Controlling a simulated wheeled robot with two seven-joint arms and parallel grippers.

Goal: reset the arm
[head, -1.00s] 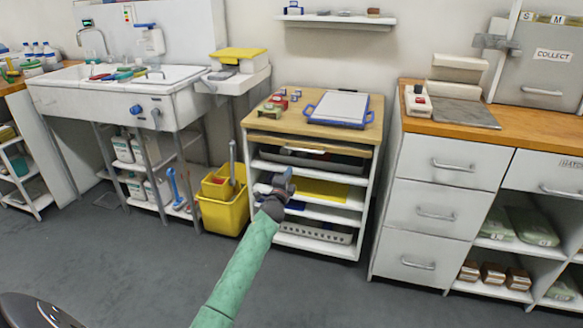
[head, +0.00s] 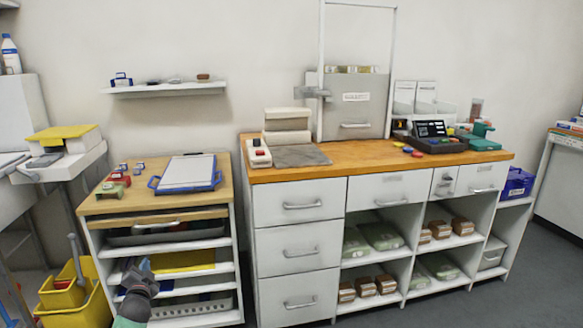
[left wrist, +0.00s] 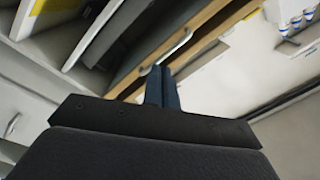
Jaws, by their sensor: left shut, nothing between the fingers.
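My left gripper (head: 141,268) shows low at the left in the head view, in front of the open shelves of the small wooden-topped cabinet (head: 205,196). Its arm comes up from the bottom edge, with a short bit of green sleeve visible. In the left wrist view the two dark blue fingers (left wrist: 161,88) are together with nothing between them. Beyond them are the cabinet's wooden drawer front and handle (left wrist: 178,47). My right gripper is not in view.
A white drawer counter (head: 300,256) with a wooden top stands at the middle and right, carrying a touch-screen device (head: 432,134). A blue-framed board (head: 188,173) lies on the small cabinet. A yellow bucket (head: 75,300) stands at lower left. Grey floor is open at far right.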

